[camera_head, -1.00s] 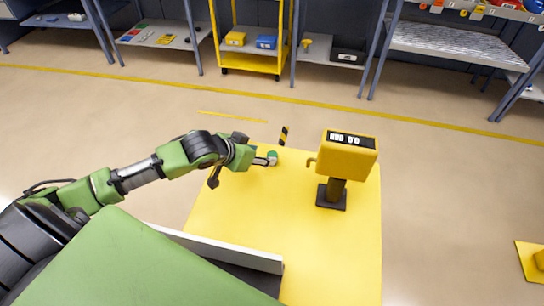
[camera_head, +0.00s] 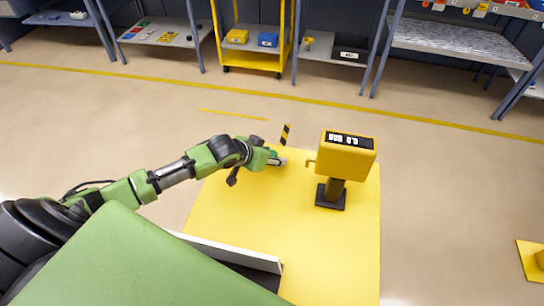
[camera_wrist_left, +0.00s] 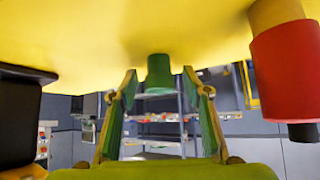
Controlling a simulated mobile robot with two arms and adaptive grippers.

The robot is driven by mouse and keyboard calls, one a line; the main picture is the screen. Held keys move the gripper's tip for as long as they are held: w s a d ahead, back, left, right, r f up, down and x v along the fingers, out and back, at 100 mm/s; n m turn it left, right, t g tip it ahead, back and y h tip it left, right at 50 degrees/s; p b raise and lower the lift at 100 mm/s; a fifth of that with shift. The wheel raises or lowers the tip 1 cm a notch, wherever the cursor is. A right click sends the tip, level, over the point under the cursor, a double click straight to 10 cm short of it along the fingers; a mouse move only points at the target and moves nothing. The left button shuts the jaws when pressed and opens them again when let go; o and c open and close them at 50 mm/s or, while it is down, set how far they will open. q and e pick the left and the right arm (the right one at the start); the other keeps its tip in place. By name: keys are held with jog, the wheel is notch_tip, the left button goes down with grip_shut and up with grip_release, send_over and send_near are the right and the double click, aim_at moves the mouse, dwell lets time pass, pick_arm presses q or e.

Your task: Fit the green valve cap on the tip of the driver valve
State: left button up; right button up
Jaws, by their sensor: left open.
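A green cap-like cylinder (camera_wrist_left: 159,66) shows in the left wrist view against a yellow surface (camera_wrist_left: 110,35), between the fingertips of my left gripper (camera_wrist_left: 159,84). The fingers are open, with a gap on each side of it. In the head view my left gripper (camera_head: 278,161) is at the far part of the yellow platform (camera_head: 270,225), left of the yellow gauge stand (camera_head: 346,157). The gripper covers most of the cap there.
A black block (camera_wrist_left: 20,112) is close at left in the wrist view. The gauge stand has a small hook (camera_head: 310,163) toward the gripper. Shelves (camera_head: 160,36) and a yellow cart (camera_head: 250,58) stand far back.

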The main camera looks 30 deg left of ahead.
pick_arm(q)
jog(key=c, duration=0.8)
jog(key=shift+r, duration=0.1)
jog(key=shift+r, duration=0.55)
jog(key=shift+a+f+p+v, duration=0.2)
jog(key=shift+a+v, duration=0.35)
jog(key=shift+v, duration=2.45)
jog(key=shift+a+f+p+v, duration=0.1)
jog(key=shift+a+p+v, duration=0.3)
jog(key=shift+v, duration=2.55)
jog(key=shift+a+f+p+v, duration=0.15)
jog(key=shift+a+v, duration=0.55)
jog(key=shift+v, duration=2.3)
